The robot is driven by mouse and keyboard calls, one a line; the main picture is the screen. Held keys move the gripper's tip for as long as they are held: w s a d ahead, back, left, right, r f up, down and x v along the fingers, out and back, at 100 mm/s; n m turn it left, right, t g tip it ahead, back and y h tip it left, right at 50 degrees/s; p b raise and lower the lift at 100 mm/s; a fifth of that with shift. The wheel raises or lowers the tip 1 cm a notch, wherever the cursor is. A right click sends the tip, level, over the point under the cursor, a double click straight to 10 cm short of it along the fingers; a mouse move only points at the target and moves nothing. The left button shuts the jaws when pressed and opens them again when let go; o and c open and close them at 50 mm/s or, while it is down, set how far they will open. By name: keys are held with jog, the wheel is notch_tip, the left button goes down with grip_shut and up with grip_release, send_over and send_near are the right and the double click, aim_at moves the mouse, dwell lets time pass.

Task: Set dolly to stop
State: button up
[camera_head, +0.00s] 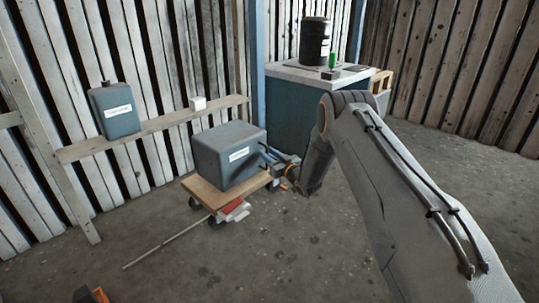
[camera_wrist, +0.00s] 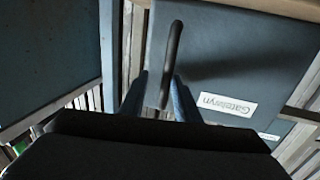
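A low dolly (camera_head: 207,192) with a tan wooden deck and dark wheels stands on the floor at centre left. A blue-grey box (camera_head: 222,165) with a white label rests on it; the box (camera_wrist: 245,75) fills much of the wrist view. A dark bar handle (camera_wrist: 172,55) projects from the box's face. My gripper (camera_head: 272,166) is at the box's right side. In the wrist view its two fingers (camera_wrist: 160,95) are apart, one on each side of the handle's lower end; contact is not clear. I cannot identify a stop.
A blue-grey cabinet (camera_head: 295,112) stands behind. The foreground floor is mostly clear.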

jog(key=shift+s, duration=0.2)
jog(key=p+v, duration=0.4)
jog(key=v, duration=0.3)
jog(key=shift+s+d, duration=0.15)
